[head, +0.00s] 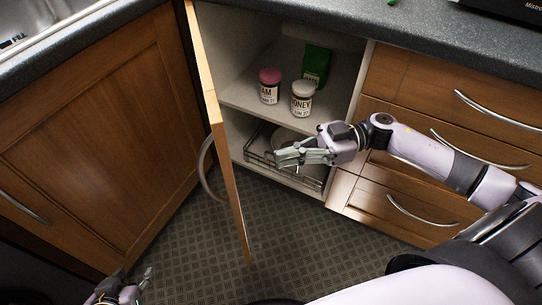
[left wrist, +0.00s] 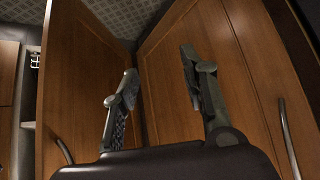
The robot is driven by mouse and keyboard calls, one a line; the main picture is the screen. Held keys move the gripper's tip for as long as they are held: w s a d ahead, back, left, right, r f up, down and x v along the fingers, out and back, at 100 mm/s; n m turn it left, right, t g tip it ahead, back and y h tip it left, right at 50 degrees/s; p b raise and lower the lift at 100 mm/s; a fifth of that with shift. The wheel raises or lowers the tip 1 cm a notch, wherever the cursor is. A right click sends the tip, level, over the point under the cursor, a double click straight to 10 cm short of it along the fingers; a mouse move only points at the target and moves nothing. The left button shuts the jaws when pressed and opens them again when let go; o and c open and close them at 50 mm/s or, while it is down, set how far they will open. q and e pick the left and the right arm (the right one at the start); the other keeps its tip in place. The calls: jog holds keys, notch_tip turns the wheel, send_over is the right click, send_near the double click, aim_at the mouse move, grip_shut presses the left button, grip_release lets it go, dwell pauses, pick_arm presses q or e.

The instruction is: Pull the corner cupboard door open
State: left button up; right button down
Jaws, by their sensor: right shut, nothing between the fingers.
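The corner cupboard door (head: 228,180) is wooden and stands swung open, seen nearly edge-on in the head view. Its curved metal handle (head: 207,168) is on its left face. The door also shows as the left panel in the left wrist view (left wrist: 85,75). My right gripper (head: 282,158) is shut and empty, in front of the cupboard opening, right of the door and apart from it. My left gripper (head: 134,279) is low at the bottom left of the head view, away from the door. Its fingers are spread with nothing between them in the left wrist view (left wrist: 158,80).
Inside the cupboard are a pink-lidded jam jar (head: 269,86), a honey jar (head: 302,99), a green packet (head: 316,66) and a wire rack (head: 255,153). Wooden drawers (head: 410,213) stand at right, a closed cabinet door (head: 100,150) at left. Patterned floor (head: 190,240) lies clear between.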

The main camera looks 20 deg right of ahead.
pick_arm(q)
jog(key=w+r+t, duration=0.1)
jog(key=w+d+r+t, duration=0.1)
jog(key=w, duration=0.1)
jog(key=w+r+t+h+b, duration=0.1)
jog(key=shift+w+d+r, duration=0.2)
jog(key=shift+w+d, duration=0.05)
jog(key=shift+d, duration=0.1)
pick_arm(e)
jog(key=w+a, duration=0.1)
jog(key=a, duration=0.7)
jog(key=shift+a, duration=0.25)
pick_arm(q)
jog(key=shift+s, duration=0.1)
pick_arm(e)
jog(key=shift+w, duration=0.15)
